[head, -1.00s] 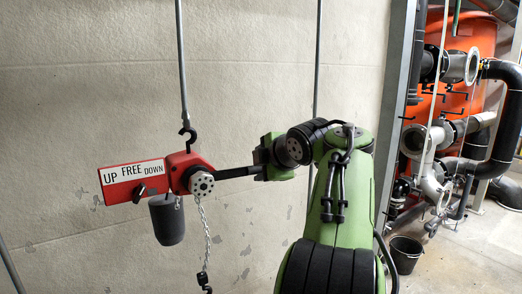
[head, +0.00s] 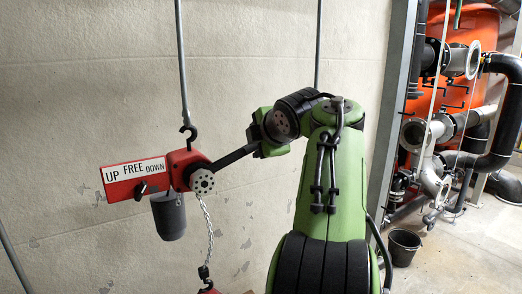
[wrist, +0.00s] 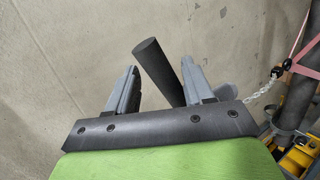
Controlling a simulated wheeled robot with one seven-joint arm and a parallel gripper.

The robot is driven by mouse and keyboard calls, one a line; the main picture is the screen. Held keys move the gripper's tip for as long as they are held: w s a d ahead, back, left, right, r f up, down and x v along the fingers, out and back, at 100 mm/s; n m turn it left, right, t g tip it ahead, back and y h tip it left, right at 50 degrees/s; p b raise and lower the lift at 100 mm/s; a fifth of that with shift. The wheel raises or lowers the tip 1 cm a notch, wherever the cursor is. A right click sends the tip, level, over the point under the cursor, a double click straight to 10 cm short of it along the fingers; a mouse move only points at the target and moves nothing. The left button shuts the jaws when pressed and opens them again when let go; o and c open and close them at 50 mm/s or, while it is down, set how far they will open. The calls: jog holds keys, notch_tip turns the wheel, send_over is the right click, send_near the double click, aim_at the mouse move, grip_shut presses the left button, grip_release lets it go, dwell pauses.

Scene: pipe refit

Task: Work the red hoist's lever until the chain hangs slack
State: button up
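The red hoist (head: 180,162) hangs from a black hook (head: 188,131) by the wall. Its plate (head: 133,178) reads UP, FREE, DOWN, with a small black knob (head: 141,190). The black lever (head: 237,158) slants up to the right from the hoist to my gripper, whose fingers are hidden in the head view. In the wrist view the lever's end (wrist: 155,65) stands obliquely between the fingers of my gripper (wrist: 158,72), which are apart with gaps beside it. The chain (head: 207,225) runs fairly straight down to a black hook (head: 203,272); it also shows in the wrist view (wrist: 262,88).
A dark grey cylinder (head: 169,216) hangs under the hoist. Pipes and flanges (head: 430,150) stand before an orange tank (head: 470,30) at the right, beyond a grey post. A black bucket (head: 402,246) is on the floor. A pink strap (wrist: 295,50) and grey pipe lie right in the wrist view.

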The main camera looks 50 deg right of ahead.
jog(key=shift+m+y, duration=0.4)
jog(key=f, duration=0.2)
jog(key=d+f, duration=0.1)
jog(key=f, duration=0.1)
jog(key=shift+b, duration=0.35)
jog(key=shift+a+f, duration=0.1)
